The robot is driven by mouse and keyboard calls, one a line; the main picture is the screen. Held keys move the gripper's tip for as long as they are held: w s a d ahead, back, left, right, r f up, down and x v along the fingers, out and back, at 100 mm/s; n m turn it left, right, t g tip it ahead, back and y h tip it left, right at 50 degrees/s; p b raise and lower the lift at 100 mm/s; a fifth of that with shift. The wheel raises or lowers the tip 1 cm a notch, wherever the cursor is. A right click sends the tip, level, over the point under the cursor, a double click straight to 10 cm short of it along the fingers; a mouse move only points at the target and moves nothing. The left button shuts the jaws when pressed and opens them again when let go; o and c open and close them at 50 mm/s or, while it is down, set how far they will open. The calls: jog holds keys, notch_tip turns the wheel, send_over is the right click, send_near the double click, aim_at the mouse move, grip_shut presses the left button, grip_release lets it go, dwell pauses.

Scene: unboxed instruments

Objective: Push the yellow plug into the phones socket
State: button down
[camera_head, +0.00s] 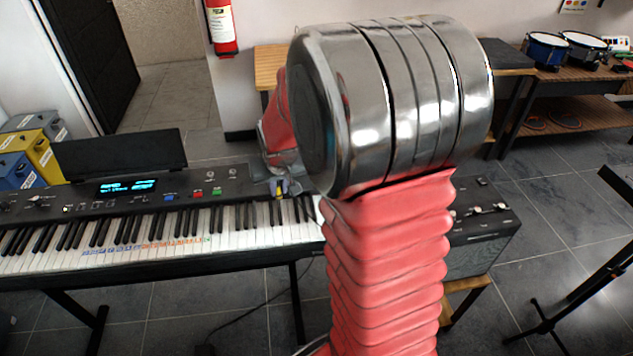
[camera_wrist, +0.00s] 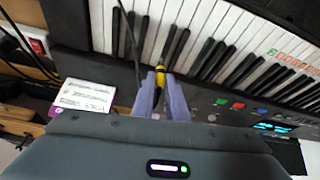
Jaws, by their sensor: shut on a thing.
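The yellow plug (camera_wrist: 159,77) is between the two purple fingers of my gripper (camera_wrist: 160,84) in the wrist view. The gripper is shut on it. In the head view my gripper (camera_head: 278,187) shows small above the right end of the keyboard (camera_head: 140,208), with a bit of yellow between its fingers. Two small round fittings, one of them here (camera_head: 234,172), sit on the panel left of the gripper. I cannot read their labels or tell which is the phones socket. The plug's tip is not clearly visible.
My arm covers the keyboard's right end in the head view. A black amplifier-like box (camera_head: 482,228) stands to the right. A dark cable (camera_wrist: 132,42) crosses the keys near the plug. A white card (camera_wrist: 85,95) lies left of the gripper.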

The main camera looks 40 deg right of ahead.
jog(key=w+a+n, duration=0.1)
jog(key=a, duration=0.4)
jog(key=w+a+n+y, duration=0.1)
jog(key=a, duration=0.4)
jog(key=w+a+f+n, duration=0.1)
jog(key=w+a, duration=0.1)
jog(key=a, duration=0.2)
jog(key=shift+a+f+n, duration=0.1)
jog(key=shift+a+n, duration=0.3)
jog(key=shift+w+a, duration=0.1)
jog(key=shift+a, duration=0.15)
